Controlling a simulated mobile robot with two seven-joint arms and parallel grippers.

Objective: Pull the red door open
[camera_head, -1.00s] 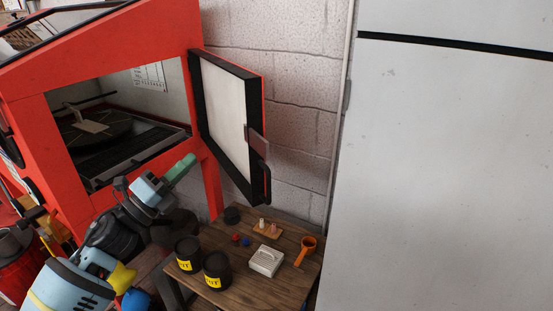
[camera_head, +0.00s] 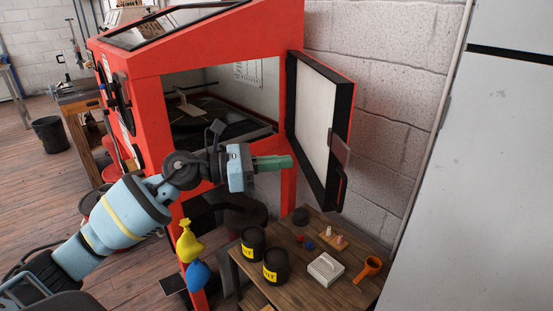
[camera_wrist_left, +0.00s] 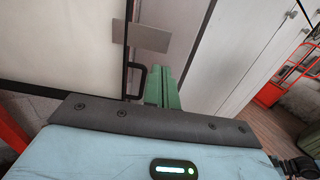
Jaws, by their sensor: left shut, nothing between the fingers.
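The red cabinet (camera_head: 220,45) has its door (camera_head: 318,118) swung wide open on the right side. My left gripper (camera_head: 288,162) has green fingers, shut and empty, in front of the door's inner face in the head view. In the left wrist view the fingers (camera_wrist_left: 160,82) point toward the door, beside the black handle (camera_wrist_left: 130,75). I cannot tell whether they touch it. My right gripper is not in view.
A block wall stands behind the door, and a tall grey cabinet (camera_head: 490,180) stands to the right.

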